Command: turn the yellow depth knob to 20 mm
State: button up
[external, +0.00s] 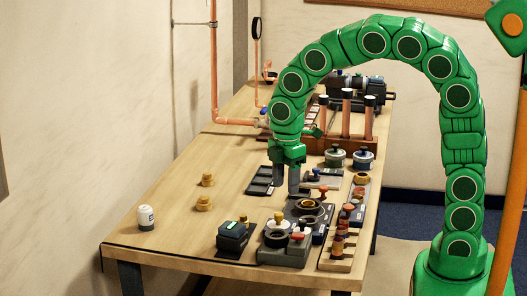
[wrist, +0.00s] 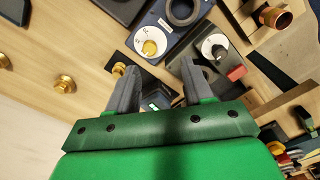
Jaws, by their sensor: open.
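The yellow knob (wrist: 149,47) sits on a white round dial on a blue plate, in the upper middle of the wrist view. My gripper (external: 286,188) points down above the bench, open and empty, behind that fixture. In the wrist view my gripper (wrist: 158,68) has its fingers apart, and the knob shows beyond them, apart from both. The exact height gap cannot be told.
A dark box with a green display (external: 232,236) and brass knob stands left of the fixture. Brass fittings (external: 203,204) and a white jar (external: 146,218) lie left, with clear bench around them.

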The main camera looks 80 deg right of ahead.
aim_at(279, 213)
jog(key=shift+w+d+f+n, duration=0.2)
jog(key=shift+w+f, duration=0.15)
jog(key=shift+w, duration=0.15)
jog(key=shift+w+d+f+n, duration=0.15)
jog(key=shift+w+f+n, duration=0.05)
jog(key=shift+w+f, duration=0.2)
jog(key=shift+f, duration=3.8)
jog(key=shift+c, duration=0.2)
grip_shut()
